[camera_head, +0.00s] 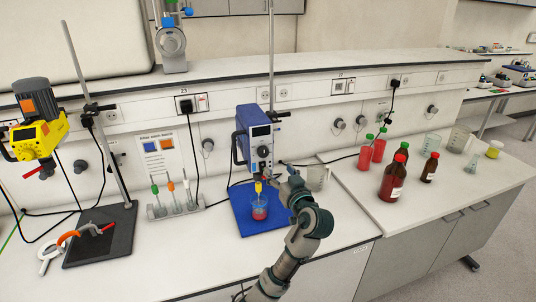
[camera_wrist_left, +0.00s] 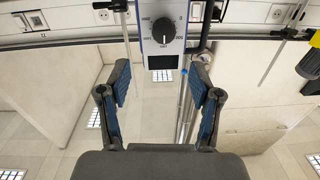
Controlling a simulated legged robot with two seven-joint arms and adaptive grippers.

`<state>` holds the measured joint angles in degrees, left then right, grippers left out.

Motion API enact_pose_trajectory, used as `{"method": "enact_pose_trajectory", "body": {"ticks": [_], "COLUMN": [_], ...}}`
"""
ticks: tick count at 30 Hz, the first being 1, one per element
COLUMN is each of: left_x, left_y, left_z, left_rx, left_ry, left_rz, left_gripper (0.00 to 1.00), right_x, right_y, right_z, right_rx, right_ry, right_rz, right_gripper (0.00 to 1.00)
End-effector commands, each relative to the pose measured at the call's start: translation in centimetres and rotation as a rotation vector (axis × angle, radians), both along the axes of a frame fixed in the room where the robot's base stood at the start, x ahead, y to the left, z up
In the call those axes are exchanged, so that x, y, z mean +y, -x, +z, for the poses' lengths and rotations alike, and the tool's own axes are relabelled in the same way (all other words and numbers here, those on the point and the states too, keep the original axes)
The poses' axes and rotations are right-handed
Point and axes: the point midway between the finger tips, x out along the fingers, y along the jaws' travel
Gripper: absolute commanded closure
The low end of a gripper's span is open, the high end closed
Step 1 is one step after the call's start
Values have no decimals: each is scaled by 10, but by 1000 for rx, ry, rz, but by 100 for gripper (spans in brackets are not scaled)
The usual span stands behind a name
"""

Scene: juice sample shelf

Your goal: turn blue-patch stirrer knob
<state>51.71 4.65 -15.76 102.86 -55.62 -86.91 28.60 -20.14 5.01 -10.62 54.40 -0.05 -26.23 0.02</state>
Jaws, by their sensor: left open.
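The blue overhead stirrer (camera_head: 256,136) hangs on a rod above a blue mat (camera_head: 244,219). Its round black knob (camera_head: 263,152) is on the front panel, below a small display. In the left wrist view the knob (camera_wrist_left: 163,30) appears upside down with a scale around it, near the top and roughly centred between the fingers. My left gripper (camera_wrist_left: 160,68) is open, its two fingers apart with nothing between them, short of the panel. In the head view the left gripper (camera_head: 284,176) is just right of and below the knob. My right gripper is not in view.
A beaker with red liquid (camera_head: 260,212) stands on the blue mat under the stirrer. A clear beaker (camera_head: 318,178) is behind my arm. A yellow stirrer (camera_head: 40,134) is at left. Several bottles (camera_head: 393,180) stand at right. A rack (camera_head: 175,208) holds coloured-topped tools.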

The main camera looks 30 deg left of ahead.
Motion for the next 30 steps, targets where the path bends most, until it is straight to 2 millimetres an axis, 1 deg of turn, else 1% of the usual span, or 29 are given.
{"method": "enact_pose_trajectory", "body": {"ticks": [1,6,12,15,18,26,27,29,30], "left_x": [11,45,70,77,80,83,83,83,83], "left_y": [-7,-31,-54,-61,-64,-65,-65,-65,-65], "left_z": [2,1,2,1,1,0,0,0,0], "left_rx": [1,1,2,2,1,1,1,1,1], "left_ry": [-1,1,0,0,-1,1,1,1,1], "left_rz": [4,4,1,0,-1,-1,-1,-1,-1], "left_gripper": [36,36,36,36,36,36,38,53,63], "right_x": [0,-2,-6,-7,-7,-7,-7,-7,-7], "right_y": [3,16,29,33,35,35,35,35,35], "right_z": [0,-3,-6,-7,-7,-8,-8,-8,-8], "right_rx": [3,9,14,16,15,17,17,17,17], "right_ry": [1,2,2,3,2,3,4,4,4], "right_rz": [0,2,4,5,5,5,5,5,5], "right_gripper": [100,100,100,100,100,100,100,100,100]}}
